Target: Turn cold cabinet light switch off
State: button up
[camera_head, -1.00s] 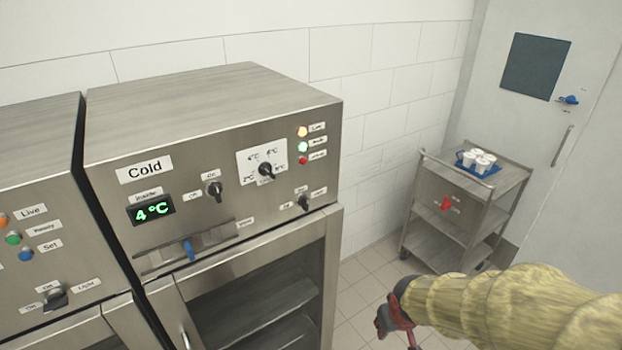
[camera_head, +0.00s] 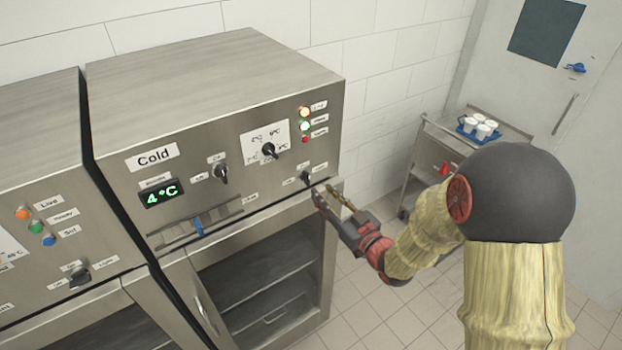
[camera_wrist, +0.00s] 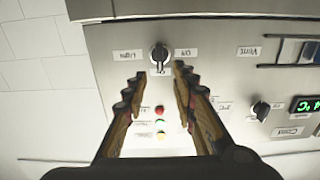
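The cold cabinet (camera_head: 215,60) is a steel box with a "Cold" label and a green 4°C display. My gripper (camera_head: 325,193) is open and empty, just right of and below the switch in the head view. In the wrist view my gripper (camera_wrist: 156,76) has its two fingertips spread, with the switch just beyond the gap. Contact cannot be told.
Another knob (camera_head: 221,174), a temperature dial (camera_head: 268,150) and a blue slider (camera_head: 198,227) share the panel. A neighbouring cabinet with its own light knob (camera_head: 78,275) stands left. A cart (camera_head: 425,160) holds white cups on a blue tray at right. Floor between is clear.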

aim_at(309, 178)
jog(key=shift+p+x, duration=1.05)
jog(key=shift+x, duration=2.85)
jog(key=c, duration=0.3)
jog(key=c, duration=0.4)
grip_shut()
